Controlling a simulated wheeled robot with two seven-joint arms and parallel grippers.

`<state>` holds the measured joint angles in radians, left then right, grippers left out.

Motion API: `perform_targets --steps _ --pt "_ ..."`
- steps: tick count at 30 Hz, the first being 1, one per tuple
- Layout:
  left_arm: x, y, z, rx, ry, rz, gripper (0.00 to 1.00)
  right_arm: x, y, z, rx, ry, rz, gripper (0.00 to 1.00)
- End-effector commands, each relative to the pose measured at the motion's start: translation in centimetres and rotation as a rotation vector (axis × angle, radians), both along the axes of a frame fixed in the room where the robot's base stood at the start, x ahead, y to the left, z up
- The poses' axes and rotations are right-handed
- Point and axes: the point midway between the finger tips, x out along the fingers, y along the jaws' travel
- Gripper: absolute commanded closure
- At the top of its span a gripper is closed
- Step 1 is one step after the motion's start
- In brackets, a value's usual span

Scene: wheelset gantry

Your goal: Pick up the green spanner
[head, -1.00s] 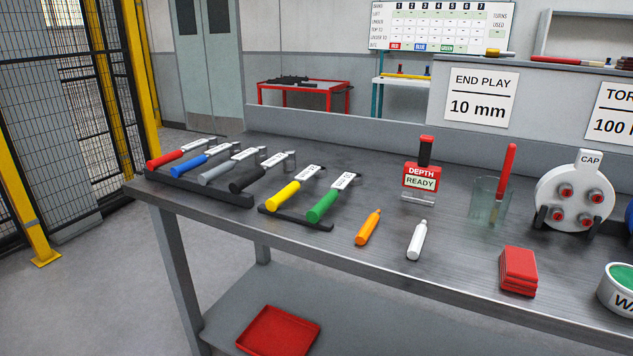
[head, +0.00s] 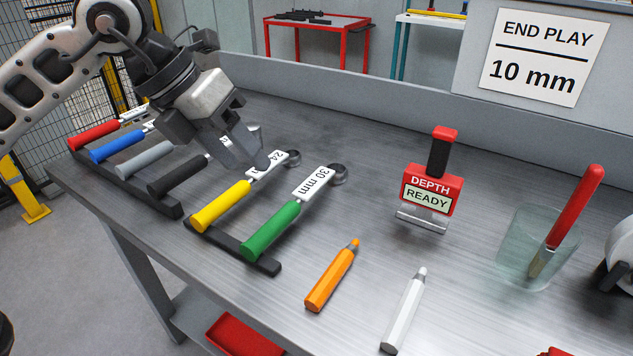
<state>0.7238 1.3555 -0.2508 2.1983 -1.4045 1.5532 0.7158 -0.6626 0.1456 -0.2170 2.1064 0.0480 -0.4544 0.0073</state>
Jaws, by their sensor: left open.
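The green spanner (head: 272,230) lies on the grey bench with its handle on a black rack (head: 233,248). Its white label reads 30 mm, and its metal head points to the back right. My left gripper (head: 252,160) is open and empty above the bench, up and left of the green spanner and apart from it. Its fingers cover part of the label of the yellow spanner (head: 222,206), which lies just left of the green one. My right gripper is out of view.
Black, grey, blue and red spanners lie further left on another rack (head: 130,186). An orange marker (head: 333,275) and a white marker (head: 404,312) lie to the right. A red depth gauge (head: 433,185) and a clear cup (head: 535,250) stand beyond them.

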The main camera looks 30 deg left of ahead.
Motion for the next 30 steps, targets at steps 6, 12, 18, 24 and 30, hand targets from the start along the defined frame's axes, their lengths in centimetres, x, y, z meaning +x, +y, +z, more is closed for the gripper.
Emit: perform_targets --steps 6,12,18,24,30 --pt "0.7 1.0 -1.7 0.069 -0.006 0.045 0.49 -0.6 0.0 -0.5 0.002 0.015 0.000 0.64" --pt "2.3 -0.3 -5.6 0.064 -0.005 0.043 0.49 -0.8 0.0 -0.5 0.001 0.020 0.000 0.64" --pt "3.4 -1.1 -8.4 0.064 -0.008 0.042 0.49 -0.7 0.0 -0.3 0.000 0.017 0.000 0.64" --pt "3.7 -1.3 -9.6 0.065 -0.006 0.042 0.49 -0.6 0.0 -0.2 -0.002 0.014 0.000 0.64" --pt "4.2 -1.4 -12.5 0.065 -0.004 0.041 0.49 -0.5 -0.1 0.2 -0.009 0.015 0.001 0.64"
